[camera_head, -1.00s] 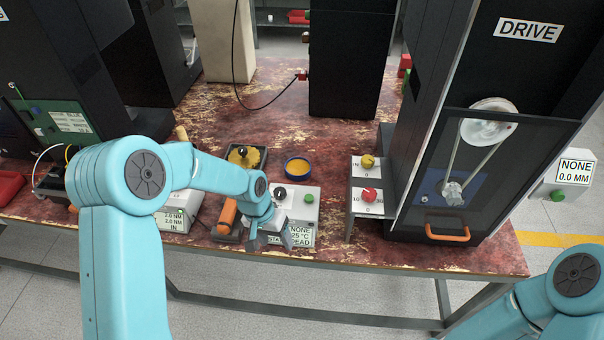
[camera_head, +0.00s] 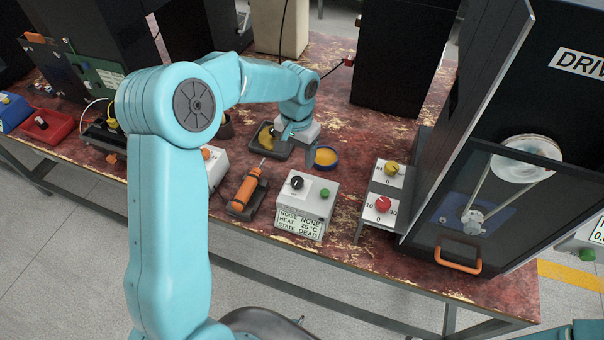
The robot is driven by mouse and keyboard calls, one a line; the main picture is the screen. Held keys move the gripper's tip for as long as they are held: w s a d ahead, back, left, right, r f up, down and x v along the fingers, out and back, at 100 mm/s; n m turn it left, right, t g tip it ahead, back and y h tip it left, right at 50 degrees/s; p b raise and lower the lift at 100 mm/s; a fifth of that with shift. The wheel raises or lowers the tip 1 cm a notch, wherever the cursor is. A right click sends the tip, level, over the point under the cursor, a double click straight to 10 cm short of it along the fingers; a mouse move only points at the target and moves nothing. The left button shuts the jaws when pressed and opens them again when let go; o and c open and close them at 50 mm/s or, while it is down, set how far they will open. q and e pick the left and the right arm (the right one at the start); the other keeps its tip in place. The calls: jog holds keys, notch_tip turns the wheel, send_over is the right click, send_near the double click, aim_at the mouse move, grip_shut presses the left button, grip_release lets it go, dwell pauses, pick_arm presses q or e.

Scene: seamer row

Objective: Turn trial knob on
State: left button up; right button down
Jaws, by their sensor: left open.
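A small grey-white box (camera_head: 310,207) stands near the table's front edge. It has a black knob (camera_head: 296,182), a green button (camera_head: 324,193) and a display reading NONE, 25 °C, DEAD. To its right a stepped panel (camera_head: 372,188) carries a yellow knob (camera_head: 392,168) and a red knob (camera_head: 383,204). I cannot read the word "trial" on any of them. My left gripper (camera_head: 297,148) is open, pointing down behind the box, between a dark tray (camera_head: 283,153) and a blue-rimmed dish (camera_head: 325,157). It is apart from all three knobs. My right gripper is out of view.
An orange-handled tool (camera_head: 245,190) lies left of the box. The tall black DRIVE machine (camera_head: 500,180), with an orange handle (camera_head: 458,262), stands at the right. A red bin (camera_head: 45,125) is at the far left. Bare tabletop (camera_head: 345,235) shows between the box and the stepped panel.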

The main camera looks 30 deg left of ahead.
aim_at(297, 180)
pick_arm(q)
notch_tip(297, 180, down, 9)
jog(key=shift+s+a+f+p, duration=0.1)
jog(key=shift+f+p, duration=0.05)
jog(key=shift+p, duration=0.35)
jog(key=shift+s+f, duration=0.1)
jog(key=shift+f, duration=0.05)
jog(key=shift+s, duration=0.1)
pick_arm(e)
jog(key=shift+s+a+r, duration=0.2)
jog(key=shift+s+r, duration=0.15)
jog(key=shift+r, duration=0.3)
pick_arm(q)
jog(key=shift+w, duration=0.2)
jog(key=c, duration=1)
